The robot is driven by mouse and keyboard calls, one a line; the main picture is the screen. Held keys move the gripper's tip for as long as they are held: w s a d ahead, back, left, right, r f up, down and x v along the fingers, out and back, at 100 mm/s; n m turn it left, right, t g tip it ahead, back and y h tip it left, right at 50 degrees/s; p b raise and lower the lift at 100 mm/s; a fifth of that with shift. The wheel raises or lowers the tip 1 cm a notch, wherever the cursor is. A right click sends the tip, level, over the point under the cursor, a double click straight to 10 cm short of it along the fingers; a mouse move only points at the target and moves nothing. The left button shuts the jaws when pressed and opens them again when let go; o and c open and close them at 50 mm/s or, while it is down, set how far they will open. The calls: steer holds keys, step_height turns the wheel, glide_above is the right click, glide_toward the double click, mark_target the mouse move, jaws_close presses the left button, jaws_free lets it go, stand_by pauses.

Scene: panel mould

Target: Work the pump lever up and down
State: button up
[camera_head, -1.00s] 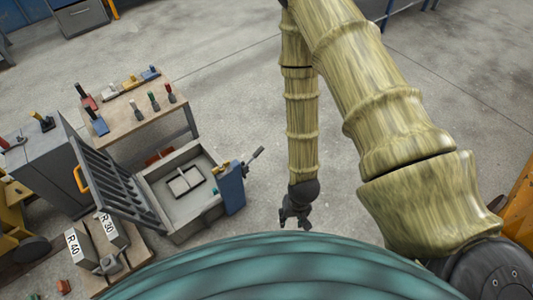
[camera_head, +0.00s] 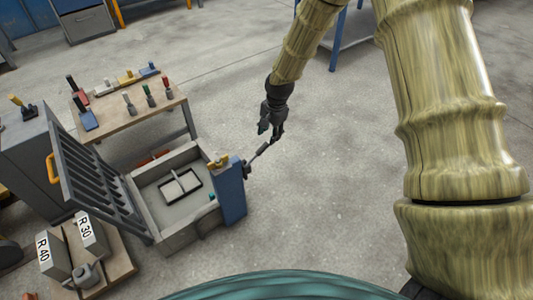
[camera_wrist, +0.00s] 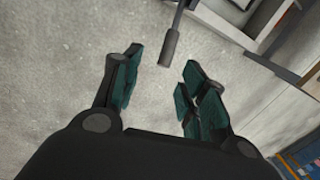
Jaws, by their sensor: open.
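The pump lever (camera_head: 258,153) is a thin dark rod with a thicker grip, sticking out up and to the right from the blue pump box (camera_head: 231,192) on the mould's right side. In the wrist view the lever's dark grip (camera_wrist: 169,47) hangs from the top, just beyond and between my fingertips. My gripper (camera_head: 271,133) is open, with its fingers pointing down close to the lever's end. In the wrist view my gripper (camera_wrist: 157,85) shows two teal-padded fingers spread apart with nothing between them. No contact with the lever is visible.
The grey mould box (camera_head: 167,236) has its barred panel (camera_head: 97,180) tilted open at left. A wooden table (camera_head: 125,120) with several tools stands behind. Weights marked R 40 (camera_head: 53,258) and R 30 (camera_head: 92,233) sit at front left. The floor (camera_head: 330,200) to the right is clear.

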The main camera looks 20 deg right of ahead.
mark_target(267, 142)
steer(key=w+f+b, duration=0.1)
steer(key=f, duration=0.2)
steer(key=w+f+b, duration=0.1)
steer(key=f, duration=0.2)
steer(key=w+f+b, duration=0.1)
steer(key=f, duration=0.2)
steer(key=shift+a+f, duration=0.15)
steer(key=shift+f, duration=0.25)
steer(key=shift+c, duration=0.4)
jaws_close()
